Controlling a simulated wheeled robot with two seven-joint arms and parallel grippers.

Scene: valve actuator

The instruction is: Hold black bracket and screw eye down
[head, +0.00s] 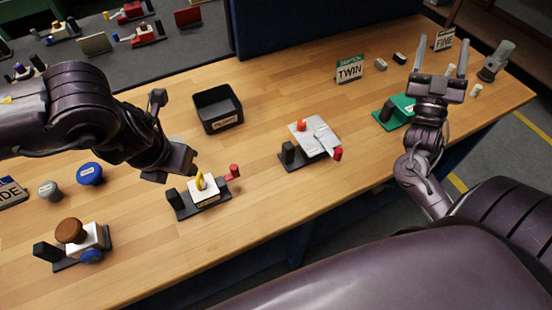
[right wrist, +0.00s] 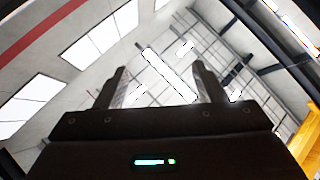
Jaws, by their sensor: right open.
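A yellow screw eye (head: 199,181) stands upright on a white block (head: 205,192) in the head view. The block sits on a dark base, with an upright black bracket (head: 173,198) at its left end. My left gripper (head: 178,163) is just above and left of the yellow eye, apart from it as far as I can see; its jaw opening is not clear. My right gripper (head: 440,58) is open and empty, pointing up at the right over the table. The right wrist view shows its two fingers (right wrist: 158,88) apart, with only ceiling beyond.
On the wooden table (head: 270,85) stand a black bin (head: 217,108), a grey-plate unit (head: 316,137), a green unit (head: 396,110) behind my right arm, a brown-knob unit (head: 75,245) and a TWIN sign (head: 349,70). Blue (head: 90,173) and grey knobs lie left.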

